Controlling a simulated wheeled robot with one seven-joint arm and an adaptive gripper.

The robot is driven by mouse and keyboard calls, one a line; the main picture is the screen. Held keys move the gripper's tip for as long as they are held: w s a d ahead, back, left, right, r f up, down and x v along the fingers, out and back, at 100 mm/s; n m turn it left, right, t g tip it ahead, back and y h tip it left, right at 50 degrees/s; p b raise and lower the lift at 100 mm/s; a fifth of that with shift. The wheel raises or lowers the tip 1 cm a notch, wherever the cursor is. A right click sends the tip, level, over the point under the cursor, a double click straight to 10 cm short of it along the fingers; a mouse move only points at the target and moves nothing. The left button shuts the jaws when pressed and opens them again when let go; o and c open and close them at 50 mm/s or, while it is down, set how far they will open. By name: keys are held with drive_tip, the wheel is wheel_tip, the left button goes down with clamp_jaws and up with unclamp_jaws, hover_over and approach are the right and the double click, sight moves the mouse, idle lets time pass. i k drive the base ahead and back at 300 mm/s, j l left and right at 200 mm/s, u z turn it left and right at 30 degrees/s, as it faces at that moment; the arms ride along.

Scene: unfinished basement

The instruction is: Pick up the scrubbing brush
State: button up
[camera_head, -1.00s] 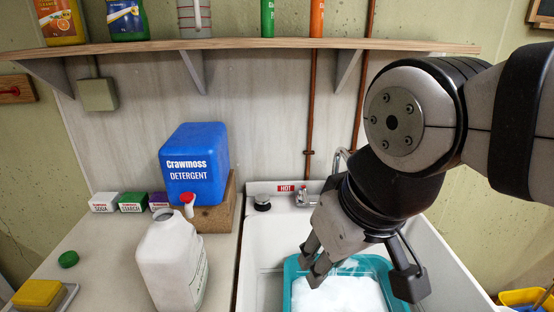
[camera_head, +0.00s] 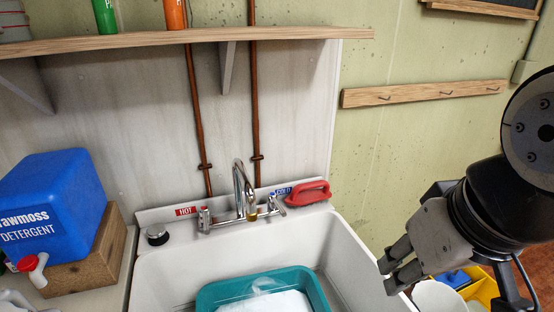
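The scrubbing brush appears to be the red, loop-handled item (camera_head: 307,193) lying on the right end of the sink's back ledge, right of the COLD label. Its bristles cannot be made out. My gripper (camera_head: 456,298) is at the lower right of the view, pointing down, with its fingers spread wide and nothing seen between them. It is apart from the brush, to its right and nearer the camera.
The white sink (camera_head: 350,265) holds a teal basin (camera_head: 209,298) with white contents. A chrome faucet (camera_head: 240,185) stands left of the brush. A blue detergent container (camera_head: 60,200) sits at left. A wooden shelf (camera_head: 200,36) runs above. A yellow bucket (camera_head: 484,287) is behind my gripper.

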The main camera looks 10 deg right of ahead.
sight(297, 197)
drive_tip(key=i+l+u, duration=0.15)
drive_tip(key=l+u, duration=0.25)
drive_tip(key=l, duration=0.5)
drive_tip(key=l+u, duration=0.4)
drive_tip(key=l, duration=0.5)
drive_tip(key=l+u, duration=0.4)
drive_tip(key=l, duration=0.55)
